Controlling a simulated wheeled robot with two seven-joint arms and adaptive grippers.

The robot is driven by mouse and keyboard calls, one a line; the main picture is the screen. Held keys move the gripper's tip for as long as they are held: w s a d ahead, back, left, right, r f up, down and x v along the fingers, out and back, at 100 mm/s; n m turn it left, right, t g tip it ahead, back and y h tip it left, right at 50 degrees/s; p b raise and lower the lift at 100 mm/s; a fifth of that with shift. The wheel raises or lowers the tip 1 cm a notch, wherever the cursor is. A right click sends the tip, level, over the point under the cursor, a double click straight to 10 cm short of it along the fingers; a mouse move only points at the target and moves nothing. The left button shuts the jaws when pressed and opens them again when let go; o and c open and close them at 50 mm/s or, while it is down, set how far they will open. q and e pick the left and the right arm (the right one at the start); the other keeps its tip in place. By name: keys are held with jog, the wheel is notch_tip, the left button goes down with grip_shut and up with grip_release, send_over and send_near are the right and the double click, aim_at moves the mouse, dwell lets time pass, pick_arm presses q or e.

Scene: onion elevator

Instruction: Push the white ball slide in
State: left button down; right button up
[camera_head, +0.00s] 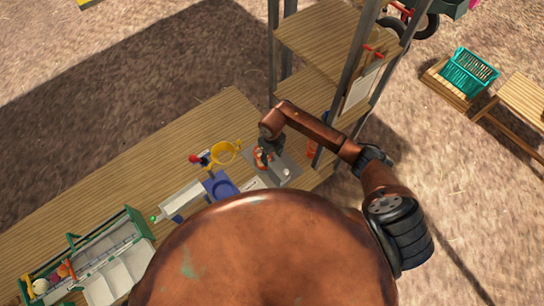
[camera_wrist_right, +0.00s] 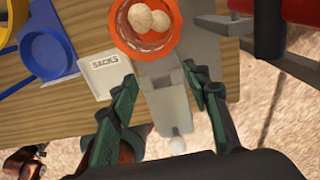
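The white ball (camera_head: 285,172) shows as a small knob on a grey plate-like slide (camera_head: 292,163) near the right end of the long wooden table. In the right wrist view the ball (camera_wrist_right: 177,146) sits at the near end of the grey slide (camera_wrist_right: 170,103), low between my fingers. My right gripper (camera_wrist_right: 157,72) is open, its two green fingers spread above the slide with nothing between them. In the head view my right gripper (camera_head: 270,150) hangs over the same spot and partly hides it. My left gripper is not clearly in view.
An orange basket (camera_wrist_right: 122,30) with pale round onions stands beyond the fingers. A white "SACKS" label (camera_wrist_right: 104,72) and a blue tray (camera_wrist_right: 45,52) lie to its left. A wooden shelf frame (camera_head: 318,45) rises behind. A green-edged box (camera_head: 145,225) stands far left.

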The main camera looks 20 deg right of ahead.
jog(key=c, duration=0.7)
jog(key=w+b, duration=0.1)
jog(key=w+a+b, duration=0.1)
jog(key=w, duration=0.1)
jog(key=w+a+b, duration=0.1)
jog(key=w+b, duration=0.1)
jog(key=shift+r, duration=0.1)
dwell(0.4)
jog(key=o, duration=1.2)
jog(key=shift+o, duration=0.2)
jog(key=shift+d, duration=0.1)
